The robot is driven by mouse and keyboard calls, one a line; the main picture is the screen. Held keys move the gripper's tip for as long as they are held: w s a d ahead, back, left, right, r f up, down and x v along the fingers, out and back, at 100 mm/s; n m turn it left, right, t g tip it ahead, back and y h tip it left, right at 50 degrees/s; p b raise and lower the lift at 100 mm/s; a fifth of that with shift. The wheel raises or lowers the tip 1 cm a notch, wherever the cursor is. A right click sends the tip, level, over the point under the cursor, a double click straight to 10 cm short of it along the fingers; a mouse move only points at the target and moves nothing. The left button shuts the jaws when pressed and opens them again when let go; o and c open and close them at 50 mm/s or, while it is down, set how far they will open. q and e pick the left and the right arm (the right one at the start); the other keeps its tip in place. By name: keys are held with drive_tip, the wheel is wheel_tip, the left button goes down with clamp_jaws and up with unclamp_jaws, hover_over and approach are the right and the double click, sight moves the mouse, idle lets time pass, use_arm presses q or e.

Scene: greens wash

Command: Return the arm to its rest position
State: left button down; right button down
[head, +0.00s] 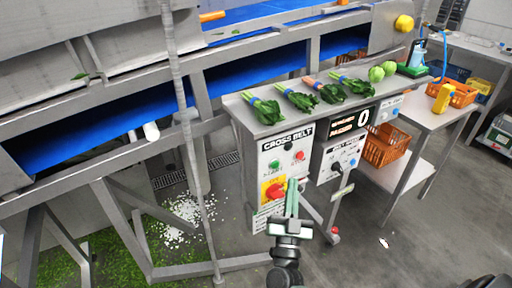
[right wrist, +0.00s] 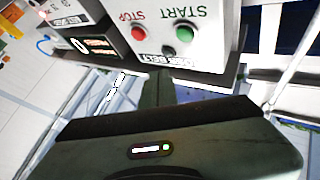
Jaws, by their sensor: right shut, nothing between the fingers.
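My right gripper (head: 291,190) is in front of the cross belt control box (head: 262,150) in the head view, pointing up beside the red rotary switch on its yellow plate (head: 273,190). Its fingers are together with nothing between them. I cannot tell whether the fingertips touch the box. In the right wrist view, the shut fingers (right wrist: 158,88) point toward the box face with a red stop button (right wrist: 139,33) and a green start button (right wrist: 184,35). My left gripper is not in view.
Several bunches of greens (head: 303,99) lie on the steel shelf above the box. A blue conveyor belt (head: 80,135) runs behind. A side table (head: 425,115) with an orange crate (head: 462,95) stands at right. The floor at lower right (head: 420,220) is mostly clear.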

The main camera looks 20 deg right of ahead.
drive_tip(key=s+a+f+n+g+y, duration=0.1)
drive_tip(key=a+f+n+y, duration=0.25)
drive_tip(key=f, duration=0.55)
drive_tip(key=a+f+n+g+y, duration=0.25)
drive_tip(key=f+y, duration=0.25)
drive_tip(key=f, duration=0.5)
drive_tip(key=s+a+f+n+y, duration=0.1)
drive_tip(key=a+f+n+y, duration=0.25)
drive_tip(key=f, duration=0.55)
drive_tip(key=s+a+f+n+g+y, duration=0.1)
drive_tip(key=s+f+g, duration=0.2)
drive_tip(key=s+f, duration=0.4)
drive_tip(key=s+a+f+g+y, duration=0.1)
drive_tip(key=s+f+g, duration=0.25)
drive_tip(key=f, duration=0.55)
drive_tip(key=s+d+f+g, duration=0.1)
drive_tip(key=s+f+g, duration=0.2)
drive_tip(key=s, duration=0.7)
drive_tip(key=s+d+f+g, duration=0.1)
drive_tip(key=s+f+g, duration=0.2)
drive_tip(key=s+f, duration=0.3)
drive_tip(key=s+d+f+n+g+h, duration=0.1)
drive_tip(key=s+f, duration=0.3)
drive_tip(key=s, duration=0.9)
drive_tip(key=shift+s+d+f+g, duration=0.15)
drive_tip(key=shift+s+f+g, duration=0.15)
drive_tip(key=shift+g, duration=0.6)
drive_tip(key=shift+w, duration=0.1)
